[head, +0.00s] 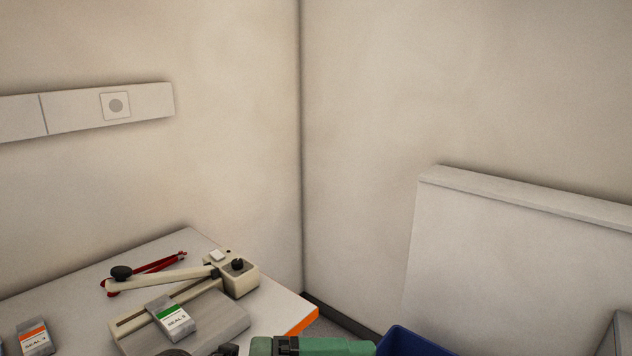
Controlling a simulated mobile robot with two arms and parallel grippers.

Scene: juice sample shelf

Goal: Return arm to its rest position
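Neither of my grippers can be made out in the head view, so I cannot see whether they are open or shut. A cream tabletop device (238,282) stands on the white table (80,274). Its long cream lever (165,281) has a black knob (121,272) at its left end and runs to a block at the right. A grey pouch or box with a green band, marked SEAL (171,317), lies on the device's bed. A similar one with an orange band (34,339) is at the lower left.
A red tool (160,264) lies behind the lever. A green and black object (330,346), cut off at the bottom edge, cannot be identified. A blue bin (412,342) stands right of the table's orange edge (302,322). A white panel (510,270) stands at the right.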

